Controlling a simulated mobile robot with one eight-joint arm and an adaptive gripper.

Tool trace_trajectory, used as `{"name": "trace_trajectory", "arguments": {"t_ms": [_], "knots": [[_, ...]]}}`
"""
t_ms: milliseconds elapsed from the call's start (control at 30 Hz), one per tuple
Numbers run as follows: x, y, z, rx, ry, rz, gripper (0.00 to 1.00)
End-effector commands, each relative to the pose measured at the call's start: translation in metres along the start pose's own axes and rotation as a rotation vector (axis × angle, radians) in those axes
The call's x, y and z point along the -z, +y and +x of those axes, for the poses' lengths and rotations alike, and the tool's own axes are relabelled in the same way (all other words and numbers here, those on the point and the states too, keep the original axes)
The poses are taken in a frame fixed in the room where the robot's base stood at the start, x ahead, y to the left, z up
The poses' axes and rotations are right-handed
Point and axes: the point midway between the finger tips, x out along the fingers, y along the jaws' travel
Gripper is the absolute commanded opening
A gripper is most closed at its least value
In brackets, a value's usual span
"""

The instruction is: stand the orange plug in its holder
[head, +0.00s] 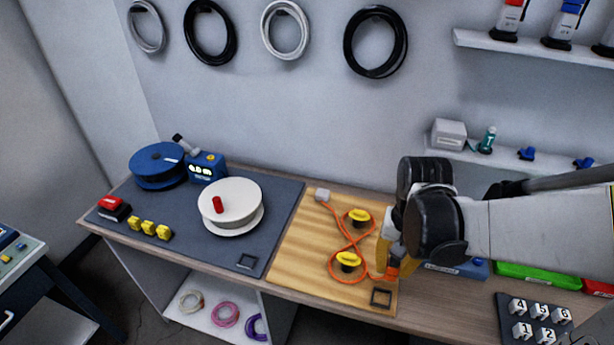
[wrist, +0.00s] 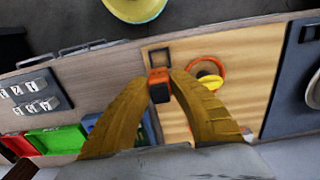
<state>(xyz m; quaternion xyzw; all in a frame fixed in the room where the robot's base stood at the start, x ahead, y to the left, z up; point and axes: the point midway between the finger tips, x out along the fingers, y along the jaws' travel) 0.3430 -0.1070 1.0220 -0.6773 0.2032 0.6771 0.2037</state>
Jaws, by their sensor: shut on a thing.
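My gripper (wrist: 161,84) is shut on the orange plug (wrist: 159,78), which has a dark end and sits between the yellow-brown fingertips. In the head view the plug (head: 393,268) shows as a small orange patch below my gripper (head: 388,266), partly hidden by it. A dark square holder frame (head: 381,298) lies on the wooden board near its front right corner. It also shows in the wrist view (wrist: 153,50), just beyond the plug, and looks empty. The plug appears above the board, apart from the frame. An orange cable (head: 338,264) runs in a figure eight around two yellow posts (head: 358,216).
A second dark square frame (head: 247,262) lies on the grey mat (head: 275,215), near the white reel (head: 240,198). A grey connector block (head: 322,195) is at the cable's far end. Green bin (head: 535,275) and numbered blocks (head: 541,322) stand at right.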

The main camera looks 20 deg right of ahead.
Motion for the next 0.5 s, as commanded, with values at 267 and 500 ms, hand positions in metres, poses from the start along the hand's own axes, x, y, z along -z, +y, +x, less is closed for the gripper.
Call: {"name": "trace_trajectory", "arguments": {"t_ms": [267,500], "knots": [[0.0,0.0,0.018,0.0,0.0,0.0,0.0],[0.0,0.0,0.031,0.0,0.0,0.0,0.0]]}}
